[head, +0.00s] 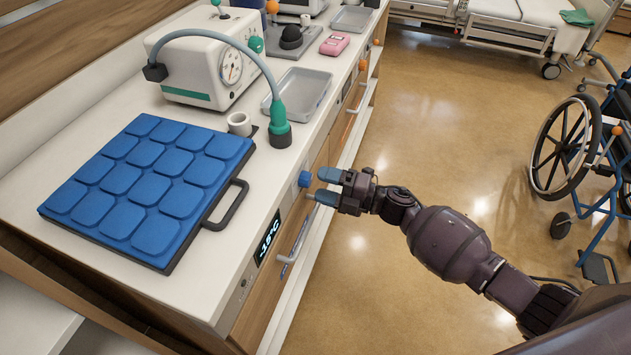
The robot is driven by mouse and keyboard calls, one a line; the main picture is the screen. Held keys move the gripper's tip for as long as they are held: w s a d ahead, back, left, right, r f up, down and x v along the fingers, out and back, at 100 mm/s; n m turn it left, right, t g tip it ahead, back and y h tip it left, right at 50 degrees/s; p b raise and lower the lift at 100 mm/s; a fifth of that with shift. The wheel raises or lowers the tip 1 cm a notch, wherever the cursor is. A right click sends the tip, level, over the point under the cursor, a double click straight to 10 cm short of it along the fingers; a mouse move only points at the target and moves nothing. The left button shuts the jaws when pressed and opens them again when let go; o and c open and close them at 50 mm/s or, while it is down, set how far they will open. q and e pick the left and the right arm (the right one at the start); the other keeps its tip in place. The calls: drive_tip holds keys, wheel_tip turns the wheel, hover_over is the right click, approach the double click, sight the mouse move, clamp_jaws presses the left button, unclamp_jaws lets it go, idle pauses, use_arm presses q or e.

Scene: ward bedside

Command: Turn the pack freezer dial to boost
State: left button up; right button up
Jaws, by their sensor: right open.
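The pack freezer dial is a small blue knob (305,179) on the front face of the counter, above a drawer front. A dark display (268,240) reading about -15°C is set in the same face, nearer to me. My right gripper (322,186) is open, with its two blue-grey fingertips pointing left at the knob. The upper fingertip is close to the knob, and I cannot tell whether it touches. The dial's marks are too small to read, so its setting does not show. My left gripper is not in view.
A blue padded pack with a black handle (226,205) lies on the counter top (100,262). Behind it are a white gauge machine (205,72) with a hose, a small white cup (240,124) and a grey tray (303,92). A drawer handle (294,245) sticks out below the dial. A wheelchair (565,148) stands at right; the floor between is clear.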

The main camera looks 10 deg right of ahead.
drive_tip(key=v, duration=0.8)
idle(0.4)
drive_tip(key=w+d+r+m+t+h, duration=0.2)
drive_tip(key=w+r+m+t+h, duration=0.15)
drive_tip(key=m+t+h, duration=0.55)
drive_tip(key=s+d+f+m+g+h+p, duration=0.1)
drive_tip(key=s+f+m+g+h, duration=0.2)
drive_tip(key=s+m, duration=0.6)
drive_tip(key=s+d+f+m+g+h+p, duration=0.1)
drive_tip(key=s+f+m, duration=0.7)
drive_tip(key=s, duration=1)
drive_tip(key=d+m+g+h, duration=0.1)
drive_tip(key=g+h, duration=0.1)
drive_tip(key=g, duration=0.1)
drive_tip(key=shift+d+m+g+h, duration=0.3)
drive_tip(key=shift+g+h, duration=0.1)
drive_tip(key=shift+s, duration=0.15)
